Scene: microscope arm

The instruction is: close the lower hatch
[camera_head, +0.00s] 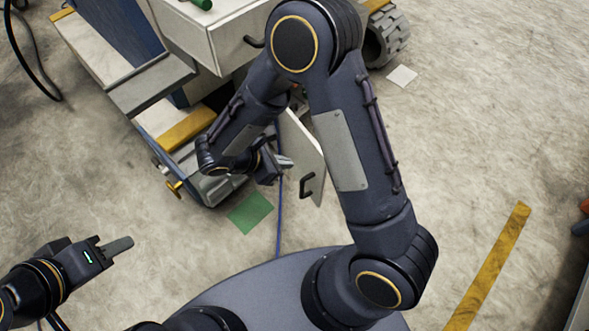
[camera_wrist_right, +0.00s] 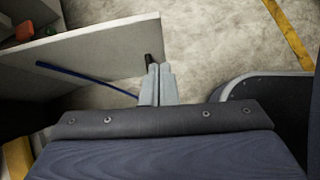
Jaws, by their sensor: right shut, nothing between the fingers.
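The lower hatch (camera_head: 301,150) is a white panel standing open, swung out from the low cabinet of the machine. A black handle (camera_head: 307,186) sits near its lower end. My right gripper (camera_head: 287,162) is shut and empty, just left of the panel in the head view; I cannot tell whether it touches. In the right wrist view, the hatch (camera_wrist_right: 95,55) spans the upper left, and the closed fingertips (camera_wrist_right: 159,70) are by its right end, partly covering the dark handle (camera_wrist_right: 148,57). My left gripper (camera_head: 119,246) is far from the hatch at lower left, seen edge-on.
A white box-shaped part (camera_head: 215,35) of the machine juts out above the hatch. A green mat (camera_head: 250,212) and a blue cable (camera_head: 279,215) lie on the floor below the hatch. A yellow floor stripe (camera_head: 490,265) is at right. The floor right of the hatch looks clear.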

